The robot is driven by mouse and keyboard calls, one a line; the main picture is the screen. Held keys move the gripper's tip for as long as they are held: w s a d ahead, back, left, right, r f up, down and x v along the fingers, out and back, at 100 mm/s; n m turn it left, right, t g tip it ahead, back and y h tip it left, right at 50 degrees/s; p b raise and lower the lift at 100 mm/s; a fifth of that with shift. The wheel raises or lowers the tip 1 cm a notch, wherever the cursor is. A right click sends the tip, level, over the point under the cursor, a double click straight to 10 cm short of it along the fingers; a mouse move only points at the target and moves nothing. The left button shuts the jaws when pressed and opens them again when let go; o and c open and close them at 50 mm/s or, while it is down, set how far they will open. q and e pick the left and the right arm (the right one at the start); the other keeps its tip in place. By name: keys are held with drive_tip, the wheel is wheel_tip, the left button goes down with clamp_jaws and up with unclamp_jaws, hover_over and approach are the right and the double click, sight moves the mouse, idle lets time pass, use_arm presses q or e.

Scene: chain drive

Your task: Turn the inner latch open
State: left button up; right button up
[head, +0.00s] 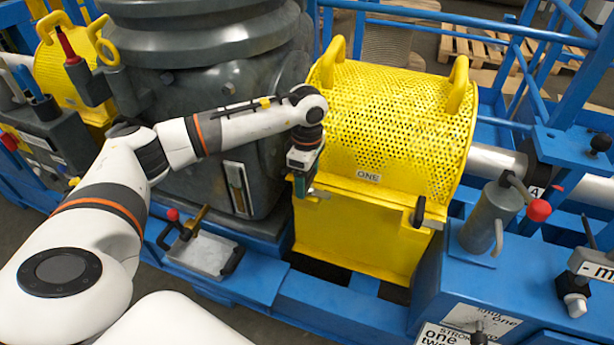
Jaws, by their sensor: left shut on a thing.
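The yellow perforated guard marked ONE (400,120) stands in the middle right of the head view, closed over its yellow base (360,235). A small latch (320,193) shows at the guard's left front edge, mostly hidden by my left gripper. A second latch with a black handle (419,211) hangs at the right front edge. My left gripper (302,182) points down at the left latch and is shut on it; the fingertips are partly hidden, so the latch's exact angle is unclear. My right gripper is not in view.
A large dark grey housing (220,90) stands close behind and left of my left arm. Right of the guard are a grey cylinder (490,215), a red-knobbed lever (538,210) and a shaft (495,160). Blue rails (450,18) run behind. A second yellow guard (60,65) is at far left.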

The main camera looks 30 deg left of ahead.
use_arm(q)
drive_tip(key=shift+r, duration=0.1)
drive_tip(key=o, duration=1)
wheel_tip(320, 180, up, 12)
drive_tip(key=shift+f, duration=0.1)
